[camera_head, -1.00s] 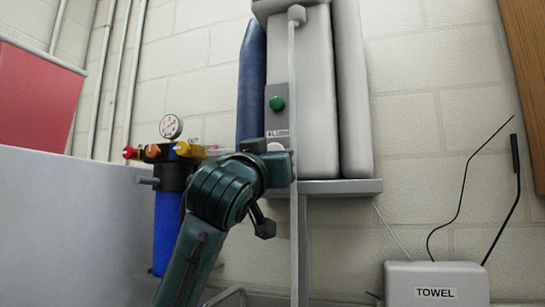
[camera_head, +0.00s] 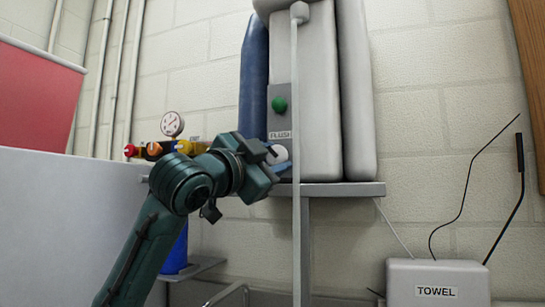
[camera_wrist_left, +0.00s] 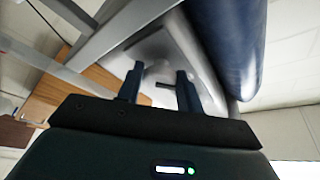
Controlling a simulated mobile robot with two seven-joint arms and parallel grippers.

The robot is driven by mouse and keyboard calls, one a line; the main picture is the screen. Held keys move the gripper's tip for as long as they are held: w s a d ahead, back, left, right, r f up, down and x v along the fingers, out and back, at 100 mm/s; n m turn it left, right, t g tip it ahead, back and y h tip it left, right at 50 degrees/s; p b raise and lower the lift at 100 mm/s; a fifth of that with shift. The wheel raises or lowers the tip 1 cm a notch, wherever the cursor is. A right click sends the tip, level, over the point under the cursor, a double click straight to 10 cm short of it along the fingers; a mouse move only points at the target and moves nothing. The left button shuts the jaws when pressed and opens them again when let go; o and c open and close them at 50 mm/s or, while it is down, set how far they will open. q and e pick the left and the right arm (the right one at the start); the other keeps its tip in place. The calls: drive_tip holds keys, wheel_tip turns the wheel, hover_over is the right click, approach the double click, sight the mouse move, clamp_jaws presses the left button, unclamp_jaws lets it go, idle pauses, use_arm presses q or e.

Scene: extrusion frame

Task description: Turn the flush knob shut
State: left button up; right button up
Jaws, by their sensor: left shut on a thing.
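The flush knob (camera_head: 278,154) is a round white knob on the grey panel, just below the FLUSH label (camera_head: 281,135) and a green button (camera_head: 279,104). My left gripper (camera_head: 279,166) comes to it from the left, and its fingers partly cover the knob's lower side. In the left wrist view the two dark fingers (camera_wrist_left: 159,76) stand on either side of the pale knob (camera_wrist_left: 155,73), which has a dark mark. They are shut on it. The angle of the knob's mark is hard to read from the head view. My right gripper is out of sight.
A thin upright post (camera_head: 296,100) stands right beside the knob. A pressure gauge (camera_head: 172,124) with coloured valves is to the left, above a blue filter housing (camera_head: 177,250). A grey shelf (camera_head: 345,189) and a TOWEL box (camera_head: 437,284) are to the right.

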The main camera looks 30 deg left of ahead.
use_arm(q)
drive_tip(key=m, duration=0.1)
drive_tip(key=m+g+h, duration=0.1)
drive_tip(key=m, duration=0.3)
drive_tip(key=shift+r+g, duration=0.25)
drive_tip(key=shift+g, duration=0.05)
drive_tip(key=shift+m+g, duration=0.8)
drive_tip(key=shift+m, duration=1.2)
drive_tip(key=o, duration=1)
drive_tip(key=shift+s, duration=0.1)
drive_tip(key=s+b, duration=0.1)
drive_tip(key=s, duration=0.3)
drive_tip(key=s+a+b, duration=0.1)
drive_tip(key=s, duration=0.3)
drive_tip(key=s+a+b, duration=0.1)
drive_tip(key=s, duration=0.4)
drive_tip(key=shift+a+r, duration=0.1)
